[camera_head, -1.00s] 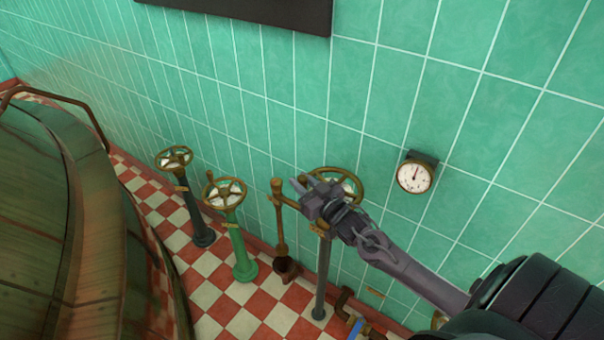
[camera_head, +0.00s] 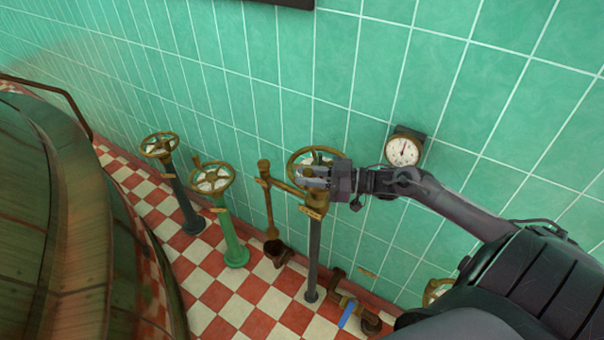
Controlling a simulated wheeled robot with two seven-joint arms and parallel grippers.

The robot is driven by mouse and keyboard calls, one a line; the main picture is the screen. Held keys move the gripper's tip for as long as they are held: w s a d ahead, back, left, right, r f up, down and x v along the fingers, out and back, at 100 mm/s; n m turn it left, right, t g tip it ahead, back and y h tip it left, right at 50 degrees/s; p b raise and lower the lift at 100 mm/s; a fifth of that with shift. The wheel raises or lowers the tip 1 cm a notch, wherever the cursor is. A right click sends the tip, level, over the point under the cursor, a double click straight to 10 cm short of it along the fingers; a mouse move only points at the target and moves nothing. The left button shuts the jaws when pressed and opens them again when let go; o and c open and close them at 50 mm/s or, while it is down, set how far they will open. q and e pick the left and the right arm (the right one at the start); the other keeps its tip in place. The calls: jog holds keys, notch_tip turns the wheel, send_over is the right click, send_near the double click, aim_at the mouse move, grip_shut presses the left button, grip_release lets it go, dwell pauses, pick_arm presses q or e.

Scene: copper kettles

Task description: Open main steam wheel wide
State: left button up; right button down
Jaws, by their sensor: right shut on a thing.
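A brass handwheel (camera_head: 295,158) stands on a dark post (camera_head: 314,255) near the tiled wall, right of two other wheels. My right gripper (camera_head: 304,178) reaches in from the right and is shut on the near part of this wheel's rim. Its fingers and wrist hide that part of the rim and some of the spokes. A small tag hangs below the wheel, too small to read, so I cannot confirm its name. My left gripper is not in view.
A green-post wheel (camera_head: 213,178) and a dark-post wheel (camera_head: 160,144) stand to the left. A brass lever pipe (camera_head: 268,210) is close beside the held wheel. A round gauge (camera_head: 403,151) is on the wall. A large copper vessel (camera_head: 60,220) fills the left.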

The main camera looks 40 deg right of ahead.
jog(key=shift+p+v, duration=0.45)
jog(key=shift+v, duration=0.35)
jog(key=shift+p+v, duration=0.4)
jog(key=shift+v, duration=0.45)
jog(key=shift+s+d+r, duration=0.1)
jog(key=shift+s+d, duration=0.25)
jog(key=shift+d, duration=0.25)
jog(key=shift+d+r, duration=0.2)
jog(key=shift+d, duration=0.1)
jog(key=c, duration=1.3)
grip_release()
jog(key=shift+c, duration=0.2)
jog(key=shift+o, duration=0.5)
jog(key=shift+f, duration=0.2)
jog(key=shift+a, duration=0.1)
